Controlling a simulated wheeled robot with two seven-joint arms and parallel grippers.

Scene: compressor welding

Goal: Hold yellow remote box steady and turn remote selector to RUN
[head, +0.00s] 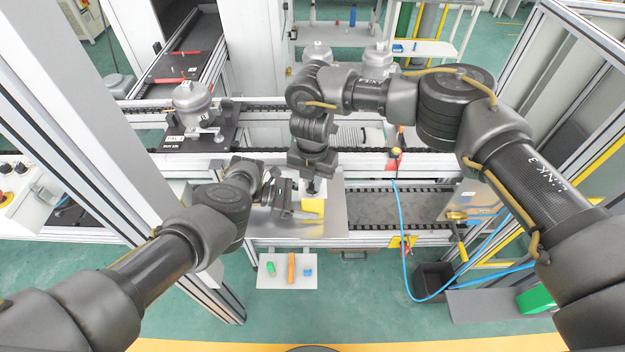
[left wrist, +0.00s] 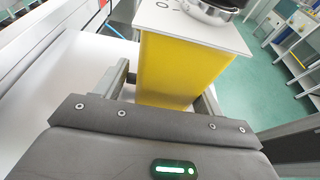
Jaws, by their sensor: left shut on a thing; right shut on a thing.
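The yellow remote box (head: 312,206) stands on a grey metal plate at the front edge of the line. In the left wrist view the box (left wrist: 178,70) has a white top panel (left wrist: 190,22) with a round dark selector with a silver ring (left wrist: 210,10) on it. My left gripper (head: 292,204) comes in from the left and is shut on the yellow box, one finger on each side. My right gripper (head: 312,186) points down from above onto the selector on the box top and is shut on it. The selector's marks are mostly hidden.
A compressor (head: 192,104) sits on a dark carrier at the left. A small white shelf (head: 288,272) with green, orange and blue items is below the plate. A blue hose (head: 404,240) hangs at the right, beside a dark bin (head: 432,280).

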